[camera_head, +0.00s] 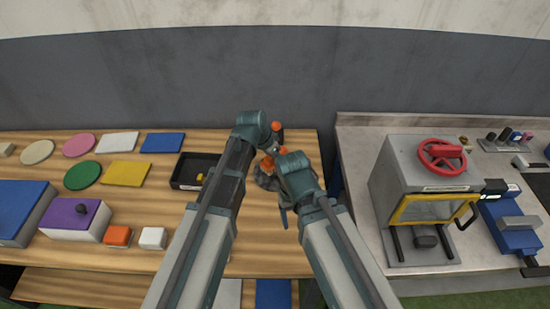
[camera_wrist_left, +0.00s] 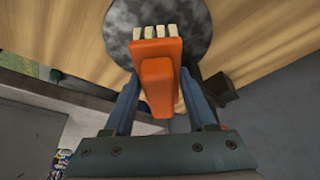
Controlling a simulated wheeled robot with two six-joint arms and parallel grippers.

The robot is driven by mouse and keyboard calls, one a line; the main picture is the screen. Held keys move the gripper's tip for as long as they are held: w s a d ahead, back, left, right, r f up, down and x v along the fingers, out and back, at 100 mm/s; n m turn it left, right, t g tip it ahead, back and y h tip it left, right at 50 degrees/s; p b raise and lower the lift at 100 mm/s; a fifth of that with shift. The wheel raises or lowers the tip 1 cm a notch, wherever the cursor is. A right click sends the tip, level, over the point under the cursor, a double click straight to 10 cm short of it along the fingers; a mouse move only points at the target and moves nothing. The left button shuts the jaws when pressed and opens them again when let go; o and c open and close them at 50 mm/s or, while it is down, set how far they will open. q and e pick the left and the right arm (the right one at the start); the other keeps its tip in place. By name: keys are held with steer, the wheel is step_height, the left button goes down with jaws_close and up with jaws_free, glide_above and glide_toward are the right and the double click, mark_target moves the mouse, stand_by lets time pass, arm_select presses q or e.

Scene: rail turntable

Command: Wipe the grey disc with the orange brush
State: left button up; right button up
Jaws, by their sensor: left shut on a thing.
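The orange brush (camera_wrist_left: 155,80) is between the two fingers of my left gripper (camera_wrist_left: 160,88) in the left wrist view. Its pale bristles (camera_wrist_left: 157,32) overlap the mottled grey disc (camera_wrist_left: 120,40); I cannot tell whether they touch it. In the head view the disc (camera_head: 264,182) is mostly hidden behind my arms at the right end of the wooden table. Orange patches show beside my left gripper (camera_head: 274,142). My right arm reaches over the disc from the right; its fingers are hidden.
A black tray (camera_head: 188,183) stands left of my left arm. Coloured plates, a purple-lidded box (camera_head: 76,220) and small blocks occupy the left of the table. A grey machine with a red wheel (camera_head: 442,157) stands on the right counter. A wall runs behind.

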arm_select(q)
steer(key=shift+f+b, duration=0.55)
stand_by(0.8)
steer(key=shift+d, duration=1.3)
steer(key=shift+a, duration=0.1)
steer(key=shift+s+a, duration=0.1)
steer(key=shift+a, duration=2.4)
steer(key=shift+d, duration=0.15)
